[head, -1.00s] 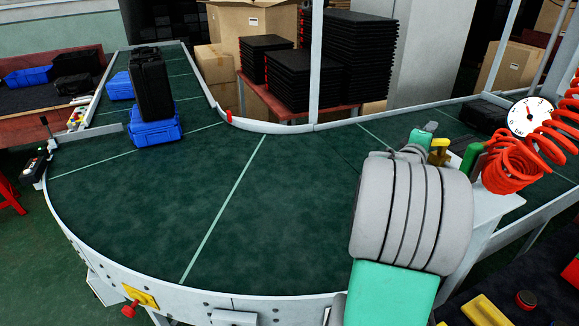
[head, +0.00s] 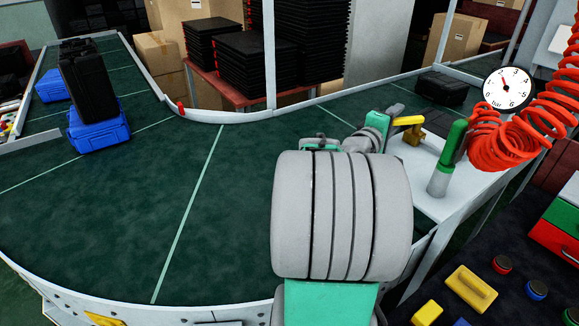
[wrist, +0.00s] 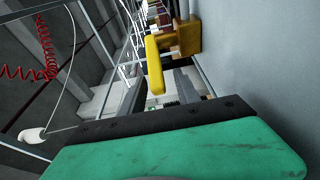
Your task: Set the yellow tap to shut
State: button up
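The yellow tap (head: 413,135) stands on a white bench top to the right of the belt in the head view. Its yellow lever (head: 408,121) points left, towards my gripper (head: 390,119). In the wrist view the tap body (wrist: 187,38) is at the upper middle, and the lever (wrist: 154,66) hangs down from it. My gripper (wrist: 160,90) is open, with one dark finger on each side of the lever's free end in that view. I cannot tell whether either finger touches it. My arm hides part of the bench.
A green-handled cylinder (head: 440,165), a red coiled hose (head: 500,140) and a round gauge (head: 507,90) are just right of the tap. A black case (head: 442,88) lies on the belt behind it. A control desk (head: 450,295) with buttons is at the lower right.

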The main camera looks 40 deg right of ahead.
jog(key=a, duration=0.3)
jog(key=shift+w+a+r, duration=0.1)
jog(key=shift+w+a, duration=0.05)
jog(key=shift+w, duration=0.05)
jog(key=w+a+f+t+y, duration=0.1)
jog(key=w+a+f+y, duration=0.2)
jog(key=a, duration=0.3)
jog(key=w+a+f+m+t+y, duration=0.1)
jog(key=w+a+f+t+y, duration=0.1)
jog(key=w+a, duration=0.4)
jog(key=w+a+f+m+t+y, duration=0.1)
jog(key=w+a+f+y, duration=0.2)
jog(key=a+f, duration=0.3)
jog(key=shift+w+a+t+y, duration=0.4)
jog(key=shift+w+a, duration=0.4)
jog(key=shift+w, duration=0.1)
